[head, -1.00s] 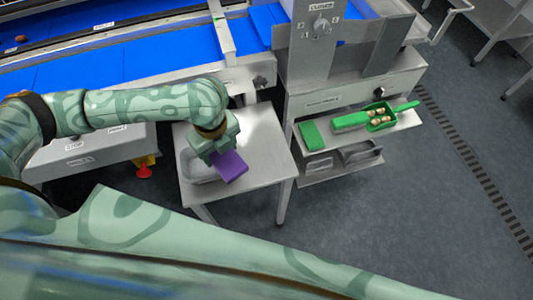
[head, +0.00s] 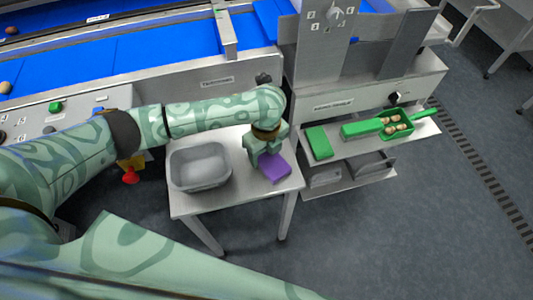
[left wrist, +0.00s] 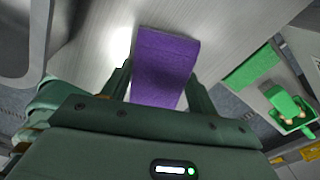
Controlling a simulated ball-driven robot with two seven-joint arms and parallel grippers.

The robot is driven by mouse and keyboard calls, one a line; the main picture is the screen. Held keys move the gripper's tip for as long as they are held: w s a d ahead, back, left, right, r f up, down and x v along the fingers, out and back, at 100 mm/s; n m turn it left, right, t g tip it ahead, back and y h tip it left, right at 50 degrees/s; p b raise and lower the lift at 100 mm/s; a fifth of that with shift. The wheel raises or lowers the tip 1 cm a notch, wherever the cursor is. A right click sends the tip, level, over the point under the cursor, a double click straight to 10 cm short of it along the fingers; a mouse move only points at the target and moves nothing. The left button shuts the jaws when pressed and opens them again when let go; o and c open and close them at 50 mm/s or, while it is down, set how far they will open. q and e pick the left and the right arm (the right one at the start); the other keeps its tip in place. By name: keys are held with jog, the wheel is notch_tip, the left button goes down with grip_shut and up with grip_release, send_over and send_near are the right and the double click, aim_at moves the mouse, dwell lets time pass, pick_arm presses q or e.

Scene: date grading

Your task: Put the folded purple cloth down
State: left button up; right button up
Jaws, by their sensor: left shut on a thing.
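The folded purple cloth (head: 275,168) is in my left gripper (head: 266,152), over the right part of the small metal table (head: 238,200). In the left wrist view the purple cloth (left wrist: 165,62) sits between the two fingers (left wrist: 160,90), which are shut on it. I cannot tell whether the cloth touches the tabletop. My right gripper is not in view.
A grey tub (head: 200,167) stands on the table's left part, beside my left arm. To the right, a shelf holds a green block (head: 319,142) and a green tray (head: 397,125) of dates. Blue conveyor belts (head: 140,48) run behind.

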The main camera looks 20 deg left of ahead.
aim_at(266, 155)
pick_arm(q)
jog(key=shift+f, duration=0.1)
jog(key=shift+f, duration=0.1)
jog(key=o, duration=1.3)
jog(key=shift+f, duration=0.1)
jog(key=shift+r, duration=0.45)
notch_tip(266, 155, up, 12)
jog(key=p, duration=0.6)
jog(key=shift+f, duration=0.25)
